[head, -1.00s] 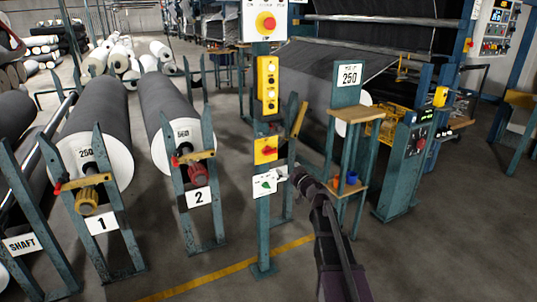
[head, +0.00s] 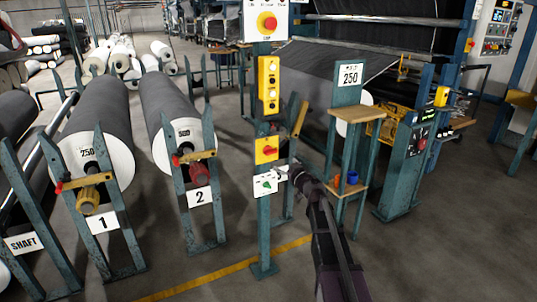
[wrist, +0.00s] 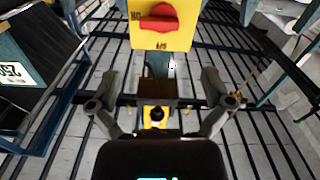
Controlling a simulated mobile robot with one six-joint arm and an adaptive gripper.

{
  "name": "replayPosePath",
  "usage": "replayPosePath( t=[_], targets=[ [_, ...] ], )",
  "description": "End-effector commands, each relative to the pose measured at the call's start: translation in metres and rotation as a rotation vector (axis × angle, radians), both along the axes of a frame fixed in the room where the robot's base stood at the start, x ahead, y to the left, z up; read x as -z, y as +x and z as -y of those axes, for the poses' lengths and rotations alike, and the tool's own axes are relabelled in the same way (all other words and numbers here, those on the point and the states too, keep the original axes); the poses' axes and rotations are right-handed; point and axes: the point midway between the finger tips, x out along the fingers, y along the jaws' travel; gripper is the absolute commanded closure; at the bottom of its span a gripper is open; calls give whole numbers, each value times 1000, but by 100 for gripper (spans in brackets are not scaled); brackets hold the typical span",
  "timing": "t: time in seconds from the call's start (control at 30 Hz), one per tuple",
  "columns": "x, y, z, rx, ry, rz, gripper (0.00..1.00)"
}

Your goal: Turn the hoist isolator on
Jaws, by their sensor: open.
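The isolator is a yellow box (head: 266,150) with a red rotary handle, on a blue-green post. In the wrist view the yellow plate (wrist: 163,38) is at the top centre, its red handle (wrist: 158,18) lying roughly crosswise. Lettering shows by the handle, too small to read surely. My gripper (head: 289,172) is just right of and below the box in the head view. In the wrist view my gripper (wrist: 160,88) has its fingers spread wide with nothing between them, and the handle lies beyond the fingertips, apart from them.
On the same post are a red stop button (head: 266,22) above, a yellow button pendant (head: 268,85) and a white card (head: 267,184) with a green mark below the isolator. A wooden-shelved stand (head: 347,113) is close at right. Grey rolls (head: 92,128) on stands are at left.

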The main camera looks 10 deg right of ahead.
Motion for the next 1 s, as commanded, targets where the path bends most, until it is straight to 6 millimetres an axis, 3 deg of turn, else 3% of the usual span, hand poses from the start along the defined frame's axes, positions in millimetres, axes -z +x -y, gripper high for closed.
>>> replayPosePath(
  t=[0.6, 1.0],
  targets=[
    [0, 89, -28, 0, 0, 0, 0],
    [0, 107, -35, 1, 0, 0, 0]
  ],
)
